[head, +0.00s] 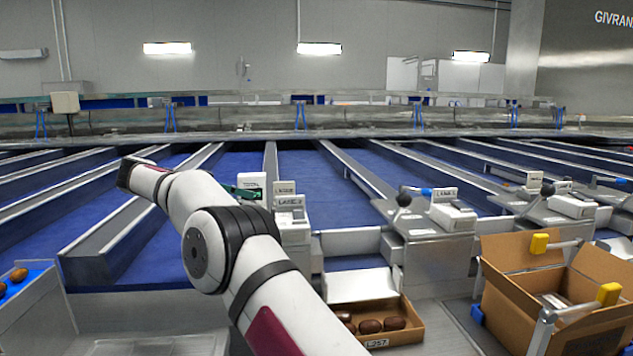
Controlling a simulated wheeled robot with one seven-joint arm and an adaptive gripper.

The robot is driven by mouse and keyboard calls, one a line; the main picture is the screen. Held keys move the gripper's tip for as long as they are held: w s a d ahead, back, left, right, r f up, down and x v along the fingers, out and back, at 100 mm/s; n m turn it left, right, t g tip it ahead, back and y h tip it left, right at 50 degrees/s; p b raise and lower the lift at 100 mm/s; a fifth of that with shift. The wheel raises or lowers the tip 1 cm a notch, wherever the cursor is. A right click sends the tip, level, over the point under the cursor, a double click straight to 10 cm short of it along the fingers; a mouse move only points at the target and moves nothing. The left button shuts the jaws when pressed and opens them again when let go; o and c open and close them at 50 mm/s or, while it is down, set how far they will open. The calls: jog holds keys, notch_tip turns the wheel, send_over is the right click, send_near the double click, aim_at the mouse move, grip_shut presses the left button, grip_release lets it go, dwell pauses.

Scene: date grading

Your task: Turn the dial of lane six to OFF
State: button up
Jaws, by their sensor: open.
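My arm (262,290) rises from the bottom middle and bends up to the left, over the lanes. I cannot make out my gripper or its fingers. A grey-white control post (293,229) with small lane signs stands just right of my arm, partly hidden by it; its lettering is too small to read surely. More white control units stand to the right, one at the middle right (452,216) and one farther right (572,205). No dial shows clearly, and I cannot tell which unit is lane six's.
Blue sorting lanes (245,165) with grey dividers run away from me. An open carton (507,290) with yellow-ended bars by it stands at lower right. A low box (405,337) of dates is at bottom middle. A blue-lined tray (32,296) with dates is at far left.

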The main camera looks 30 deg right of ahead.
jog(key=shift+s+r+n+t+p, duration=0.2)
jog(key=shift+n+t+p, duration=0.2)
jog(key=shift+p, duration=0.2)
